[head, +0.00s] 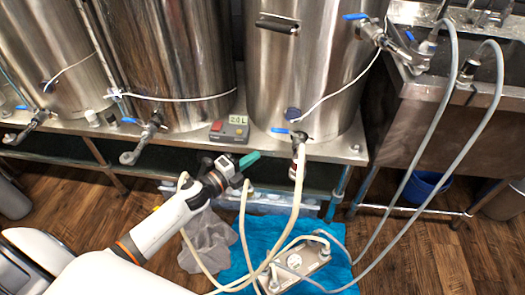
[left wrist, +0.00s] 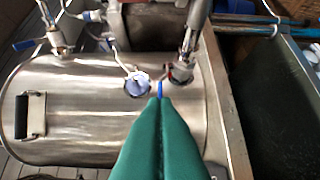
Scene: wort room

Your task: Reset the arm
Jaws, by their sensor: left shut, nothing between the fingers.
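My left arm comes in from the lower left of the head view. Its left gripper (head: 249,160) has green fingers and is held in front of the steel bench, short of the right kettle (head: 300,75). In the left wrist view the green fingers (left wrist: 159,105) are pressed together with nothing between them. A steel kettle (left wrist: 85,115) with a black handle lies beyond them in that view. My right gripper is not in the head view.
A timer box (head: 230,129) stands on the steel bench (head: 340,147) behind my gripper. Hoses (head: 299,175) hang from valves to a pump plate (head: 303,264) on a blue cloth (head: 262,232). A steel sink (head: 445,85) is at right. Wood floor (head: 400,255) is open at lower right.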

